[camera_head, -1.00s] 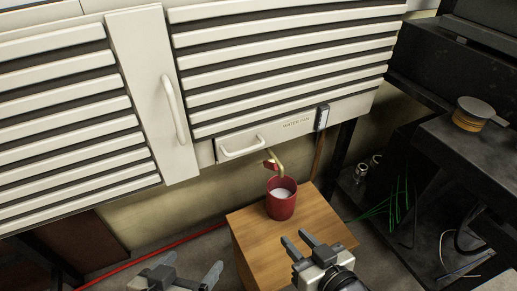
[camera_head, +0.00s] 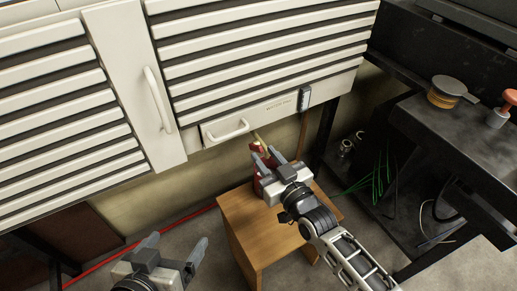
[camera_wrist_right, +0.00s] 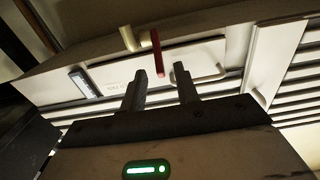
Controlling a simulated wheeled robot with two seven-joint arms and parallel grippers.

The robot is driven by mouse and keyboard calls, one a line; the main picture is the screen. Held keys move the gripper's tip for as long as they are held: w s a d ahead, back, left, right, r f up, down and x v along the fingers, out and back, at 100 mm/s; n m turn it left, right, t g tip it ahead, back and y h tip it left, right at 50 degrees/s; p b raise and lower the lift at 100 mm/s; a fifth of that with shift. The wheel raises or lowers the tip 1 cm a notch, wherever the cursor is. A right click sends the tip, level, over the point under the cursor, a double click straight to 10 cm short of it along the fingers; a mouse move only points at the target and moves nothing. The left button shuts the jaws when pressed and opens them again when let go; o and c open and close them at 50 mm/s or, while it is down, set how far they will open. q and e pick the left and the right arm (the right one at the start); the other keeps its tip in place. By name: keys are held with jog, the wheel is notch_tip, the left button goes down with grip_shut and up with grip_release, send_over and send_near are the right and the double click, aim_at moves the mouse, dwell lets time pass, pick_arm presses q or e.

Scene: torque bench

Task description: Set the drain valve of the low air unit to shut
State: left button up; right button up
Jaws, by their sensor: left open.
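The drain valve has a brass pipe (camera_head: 258,136) and a red lever (camera_head: 253,147) under the low air unit's water pan (camera_head: 262,116). In the right wrist view the red lever (camera_wrist_right: 156,50) stands close to upright in the picture beside the brass pipe (camera_wrist_right: 129,38). My right gripper (camera_head: 265,157) is open at the valve. In its wrist view the lever's end shows between the two fingertips (camera_wrist_right: 160,70), with a gap on each side. I cannot tell contact. My left gripper (camera_head: 176,242) is open and empty at the lower left, away from the valve.
A red cup (camera_head: 257,185) stands on the wooden stand (camera_head: 236,214) below the valve, mostly hidden by my right gripper. The pan's white handle (camera_head: 228,131) is left of the valve. A black shelf unit (camera_head: 440,125) stands at the right.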

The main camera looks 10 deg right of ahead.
aim_at(258, 146)
jog(key=x, duration=0.2)
jog(key=shift+w+a+f, duration=0.1)
jog(key=shift+w+a, duration=0.05)
jog(key=shift+w, duration=0.15)
pick_arm(q)
jog(key=shift+w+d+f, duration=0.15)
jog(key=shift+d+f, duration=0.1)
jog(key=shift+f, duration=0.6)
pick_arm(e)
jog(key=shift+w+a, duration=0.25)
jog(key=shift+w, duration=0.35)
